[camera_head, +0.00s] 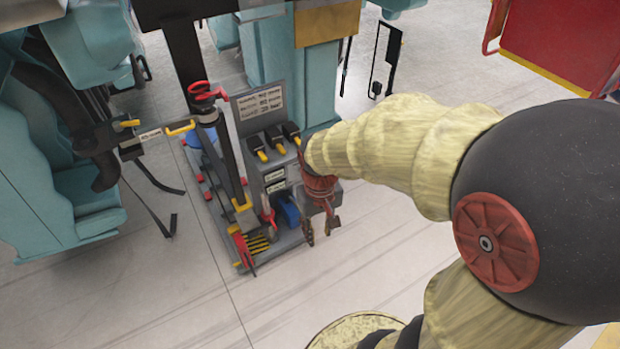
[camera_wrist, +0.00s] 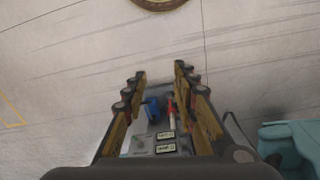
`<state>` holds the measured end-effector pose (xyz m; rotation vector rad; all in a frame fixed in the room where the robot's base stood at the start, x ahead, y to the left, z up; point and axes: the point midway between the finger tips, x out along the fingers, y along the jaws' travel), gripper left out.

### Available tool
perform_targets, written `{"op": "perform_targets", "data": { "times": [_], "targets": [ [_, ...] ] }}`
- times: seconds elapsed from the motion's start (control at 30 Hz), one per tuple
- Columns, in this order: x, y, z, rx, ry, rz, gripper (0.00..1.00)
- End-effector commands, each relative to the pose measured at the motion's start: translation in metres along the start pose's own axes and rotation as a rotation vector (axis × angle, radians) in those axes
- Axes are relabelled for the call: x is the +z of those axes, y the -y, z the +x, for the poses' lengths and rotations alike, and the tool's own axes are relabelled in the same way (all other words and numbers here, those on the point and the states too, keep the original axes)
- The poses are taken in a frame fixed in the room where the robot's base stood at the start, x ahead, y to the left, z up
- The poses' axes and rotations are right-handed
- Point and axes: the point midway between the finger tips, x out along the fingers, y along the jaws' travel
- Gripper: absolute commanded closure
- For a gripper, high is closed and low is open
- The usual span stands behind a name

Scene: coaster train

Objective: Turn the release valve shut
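A red valve handwheel (camera_head: 205,92) tops a post on the grey control stand (camera_head: 262,110). A second red wheel (camera_head: 242,251) stands low at the stand's front. I cannot tell which is the release valve. My gripper (camera_head: 320,231) points down at the stand's right side, apart from both wheels. Its fingers are spread, with nothing between them. In the wrist view my gripper (camera_wrist: 160,72) is also open, and the stand's labels (camera_wrist: 165,142), a blue part (camera_wrist: 152,108) and a red-and-white lever (camera_wrist: 172,112) show beyond and between the fingers.
Three black levers with yellow tips (camera_head: 274,140) rise from the stand. Teal train cars (camera_head: 50,190) stand left and behind. A yellow-handled bar (camera_head: 180,127) extends left of the post. A red panel (camera_head: 565,38) is at upper right. The floor (camera_head: 210,310) in front is clear.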

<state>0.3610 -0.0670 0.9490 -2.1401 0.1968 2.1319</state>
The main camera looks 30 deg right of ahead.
Motion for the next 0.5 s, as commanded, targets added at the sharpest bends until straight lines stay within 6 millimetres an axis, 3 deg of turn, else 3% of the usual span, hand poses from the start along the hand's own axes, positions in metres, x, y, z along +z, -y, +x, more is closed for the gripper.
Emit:
{"op": "perform_targets", "data": {
  "times": [0.03,0.27,0.5],
  "targets": [
    [-0.01,-0.006,0.018,0.001,0.021,0.006,0.72],
    [-0.06,-0.031,0.099,0.006,0.033,0.001,0.72],
    [-0.11,-0.059,0.199,0.011,-0.021,-0.04,0.72]
  ]
}}
